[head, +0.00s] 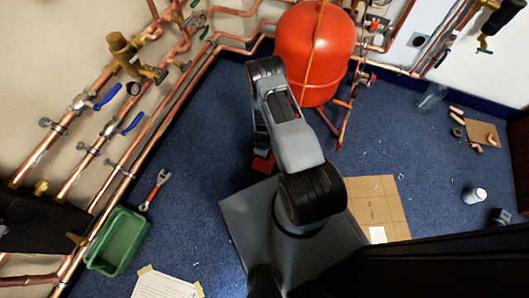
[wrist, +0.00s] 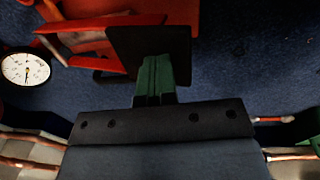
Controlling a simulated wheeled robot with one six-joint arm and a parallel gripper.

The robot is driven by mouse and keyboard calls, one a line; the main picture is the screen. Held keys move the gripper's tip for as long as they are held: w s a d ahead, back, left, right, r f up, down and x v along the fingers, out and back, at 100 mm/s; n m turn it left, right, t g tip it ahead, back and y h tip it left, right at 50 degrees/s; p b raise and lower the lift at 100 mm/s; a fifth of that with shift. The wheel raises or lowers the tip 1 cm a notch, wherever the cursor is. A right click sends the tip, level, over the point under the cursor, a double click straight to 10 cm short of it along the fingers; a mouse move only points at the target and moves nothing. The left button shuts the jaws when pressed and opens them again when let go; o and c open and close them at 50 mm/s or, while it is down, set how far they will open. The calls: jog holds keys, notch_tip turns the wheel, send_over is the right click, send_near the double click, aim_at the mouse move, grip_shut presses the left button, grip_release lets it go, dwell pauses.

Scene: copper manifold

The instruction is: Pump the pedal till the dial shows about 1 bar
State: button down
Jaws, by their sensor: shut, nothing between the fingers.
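In the wrist view the red foot pump (wrist: 85,30) has a black pedal pad (wrist: 125,45). My gripper (wrist: 155,60) has green fingers, shut together with nothing between them. Their tips overlap the pad in the picture; I cannot tell whether they touch it. A round white dial (wrist: 26,70) with a black rim lies left of the pump. Its needle seems to point toward the bottom of the picture; the figures are too small to read. In the head view a bit of the red pump (head: 262,164) shows beside my arm, which hides the rest and my gripper.
A red tank (head: 315,55) stands behind my arm. Copper pipes (head: 150,130) run along the left wall. A green tray (head: 117,240) and a red-handled wrench (head: 155,190) lie at left on blue carpet. Cardboard (head: 385,205) lies at right.

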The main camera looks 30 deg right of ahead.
notch_tip(320, 180, up, 8)
jog(key=p, duration=0.3)
jog(key=shift+a, duration=0.15)
jog(key=shift+s, duration=0.1)
dwell(1.5)
jog(key=w+a+r+m+t+y+p, duration=0.2)
jog(key=r+p, duration=0.6)
jog(key=r, duration=1.4)
jog(key=w+a+r+m+p, duration=0.3)
jog(key=r+p, duration=0.5)
jog(key=r, duration=1.5)
jog(key=s+r+m+p, duration=0.1)
jog(key=s+r+p, duration=0.3)
jog(key=r, duration=0.7)
jog(key=s+r+m+h+p, duration=0.1)
jog(key=s+r+p, duration=0.4)
jog(key=r, duration=0.6)
jog(key=s+a+r+m+t+p, duration=0.1)
jog(key=s+r+p, duration=0.4)
jog(key=r, duration=0.6)
jog(key=shift+s, duration=0.6)
jog(key=shift+r, duration=0.15)
